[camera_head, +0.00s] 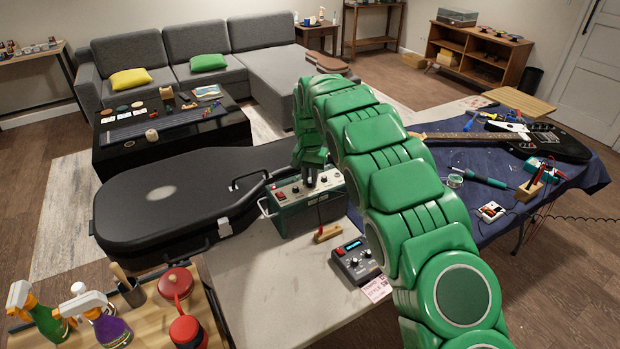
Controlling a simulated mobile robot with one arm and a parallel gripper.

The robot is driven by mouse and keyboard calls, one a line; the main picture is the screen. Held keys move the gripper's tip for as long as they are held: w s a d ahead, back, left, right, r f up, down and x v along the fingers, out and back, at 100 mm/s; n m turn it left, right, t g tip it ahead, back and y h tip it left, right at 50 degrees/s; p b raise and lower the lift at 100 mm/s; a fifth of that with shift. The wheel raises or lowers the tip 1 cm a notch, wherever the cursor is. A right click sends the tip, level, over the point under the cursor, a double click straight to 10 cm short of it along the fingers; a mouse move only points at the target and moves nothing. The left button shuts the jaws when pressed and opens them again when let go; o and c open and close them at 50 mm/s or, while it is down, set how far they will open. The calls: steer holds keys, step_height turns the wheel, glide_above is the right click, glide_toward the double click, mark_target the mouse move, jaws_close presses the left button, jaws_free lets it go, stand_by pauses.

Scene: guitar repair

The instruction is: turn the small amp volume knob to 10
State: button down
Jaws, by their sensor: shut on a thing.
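The small amp (298,219) is a dark green box with a silver control panel on top, at the back edge of the pale worktop. Knobs and a red light show on its panel. My green arm reaches from the lower right over the worktop to the amp. My gripper (311,181) points down at the panel and is shut on a small knob there. The fingers hide most of that knob, so its pointer and the numbers around it cannot be read.
A pedal with a small display (355,262) and a wooden block (327,233) lie in front of the amp. A black guitar case (160,205) is to the left. A guitar (540,140) and tools lie on the blue cloth at right. The worktop's front left is clear.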

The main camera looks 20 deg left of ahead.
mark_target(310, 182)
steer(key=m, duration=0.5)
steer(key=shift+m, duration=0.3)
steer(key=m, duration=0.5)
steer(key=shift+m, duration=0.4)
steer(key=c, duration=1)
jaws_free()
steer(key=shift+c, duration=0.2)
step_height(310, 182, up, 8)
steer(key=shift+f, duration=0.15)
